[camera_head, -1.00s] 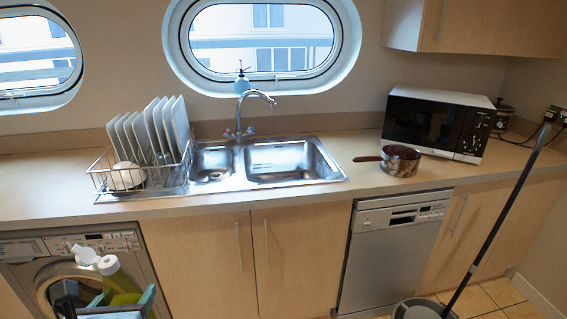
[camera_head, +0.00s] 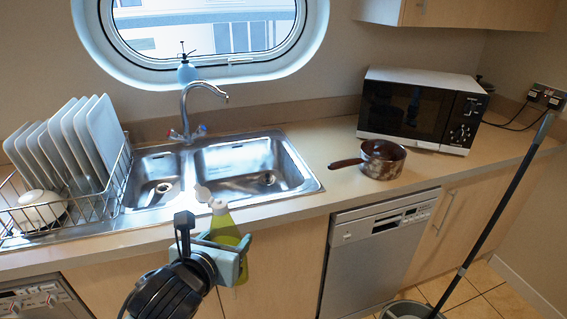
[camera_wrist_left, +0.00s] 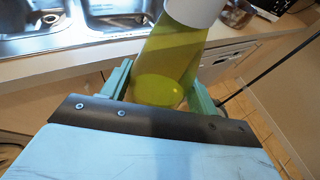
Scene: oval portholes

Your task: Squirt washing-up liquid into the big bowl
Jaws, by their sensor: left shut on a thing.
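A green washing-up liquid bottle (camera_head: 224,228) with a white cap (camera_head: 218,206) stands roughly upright in my left gripper (camera_head: 232,248). The white lid looks flipped open to the left. The wrist view shows the bottle's clear green body (camera_wrist_left: 165,62) between the two green fingers (camera_wrist_left: 158,88), which are shut on it. The gripper and bottle are in front of the counter edge, nearer than the sink. The big bowl (camera_head: 225,158) of the steel sink is behind and above them in the head view, to the right of the small bowl (camera_head: 150,163). My right gripper is not in view.
The tap (camera_head: 186,108) rises behind the bowls, its spout towards the big one. A dish rack (camera_head: 120,180) with plates stands at left. A saucepan (camera_head: 383,160) and a microwave (camera_head: 410,105) stand at right. A mop handle (camera_head: 500,190) leans at far right.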

